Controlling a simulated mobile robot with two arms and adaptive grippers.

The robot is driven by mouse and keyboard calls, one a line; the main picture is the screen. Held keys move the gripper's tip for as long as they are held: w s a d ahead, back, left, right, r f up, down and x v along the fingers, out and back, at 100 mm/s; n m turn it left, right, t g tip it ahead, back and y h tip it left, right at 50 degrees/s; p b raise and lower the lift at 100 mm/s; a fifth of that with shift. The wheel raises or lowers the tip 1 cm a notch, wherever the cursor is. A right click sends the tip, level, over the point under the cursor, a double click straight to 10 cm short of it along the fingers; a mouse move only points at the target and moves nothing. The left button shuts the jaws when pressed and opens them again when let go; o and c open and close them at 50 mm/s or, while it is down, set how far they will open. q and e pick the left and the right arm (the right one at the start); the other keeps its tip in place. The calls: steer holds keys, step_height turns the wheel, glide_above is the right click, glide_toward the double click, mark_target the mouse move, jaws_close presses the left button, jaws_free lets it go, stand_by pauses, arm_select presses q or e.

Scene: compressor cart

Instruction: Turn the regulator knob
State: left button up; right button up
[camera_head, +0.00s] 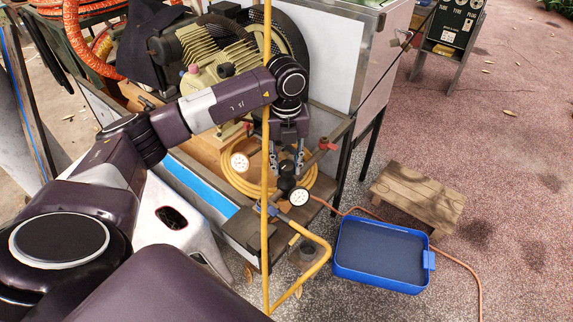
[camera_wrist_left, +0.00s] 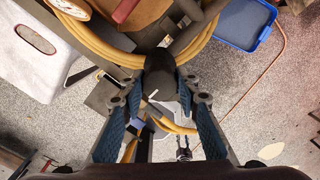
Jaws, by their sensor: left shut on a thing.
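The regulator knob (camera_head: 286,184) is a dark, round knob low on the compressor cart, just above and left of a white-faced gauge (camera_head: 299,197). My left gripper (camera_head: 286,167) points down at it from above. In the left wrist view the black knob (camera_wrist_left: 160,75) with a white mark sits between the two blue-padded fingers of the left gripper (camera_wrist_left: 161,88), which is shut on it. The lower part of the knob and its mount are partly hidden. My right gripper is in neither view.
A yellow bar (camera_head: 266,120) rises close beside the left gripper. A coiled yellow hose (camera_head: 232,178), another gauge (camera_head: 240,162) and a red handle (camera_head: 327,145) are nearby. A blue tray (camera_head: 430,262) and wooden stool (camera_head: 418,192) stand to the right.

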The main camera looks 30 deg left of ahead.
mark_target(286, 165)
arm_select(q)
steer(key=o, duration=1.2)
steer(key=shift+c, duration=0.2)
steer(key=shift+r, duration=0.15)
step_height(286, 165, up, 12)
